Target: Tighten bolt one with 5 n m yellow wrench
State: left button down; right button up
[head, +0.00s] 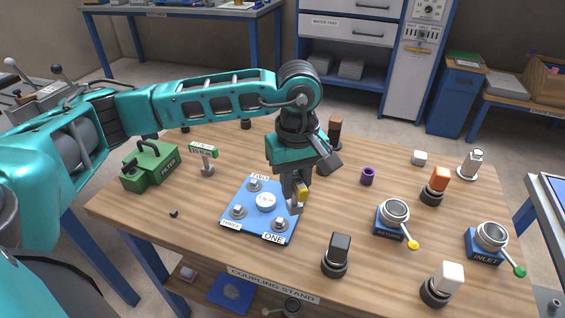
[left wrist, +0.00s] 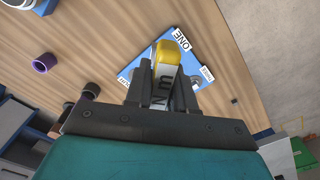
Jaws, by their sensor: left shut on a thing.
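The yellow wrench (head: 302,193) is held in my left gripper (head: 297,188), with a grey end below the jaws. In the left wrist view the wrench (left wrist: 172,40) has a yellow end and a pale face with dark lettering, between the fingers of the left gripper (left wrist: 165,88). The blue plate (head: 242,205) carries bolts marked ONE, TWO and THREE around a pale round centre. Bolt one (head: 280,224) is at the plate's front right corner, below and left of the wrench; they appear apart. My right gripper is not in view.
A green case (head: 150,165) and a green-topped stand (head: 203,155) are left of the plate. A black-topped block (head: 337,252), the RETURN fitting (head: 394,215) and the INLET fitting (head: 490,240) are at right. A purple ring (head: 368,176) stands behind them. Wood is bare in between.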

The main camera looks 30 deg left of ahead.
pick_arm(q)
jog(key=a+n, duration=0.1)
jog(key=n, duration=0.2)
jog(key=a+n+p, duration=0.1)
jog(key=n, duration=0.3)
jog(key=a+r+n, duration=0.1)
jog(key=n, duration=0.2)
jog(key=shift+a+r+p, duration=0.1)
jog(key=shift+a+p, duration=0.25)
jog(key=shift+p, duration=0.05)
jog(key=shift+f+b, duration=2.75)
jog(key=shift+f, duration=0.15)
jog(key=shift+b, duration=0.4)
jog(key=shift+f+b, duration=1.15)
jog(key=shift+f, duration=0.2)
jog(key=c, duration=0.9)
grip_release()
jog(key=shift+r, duration=0.1)
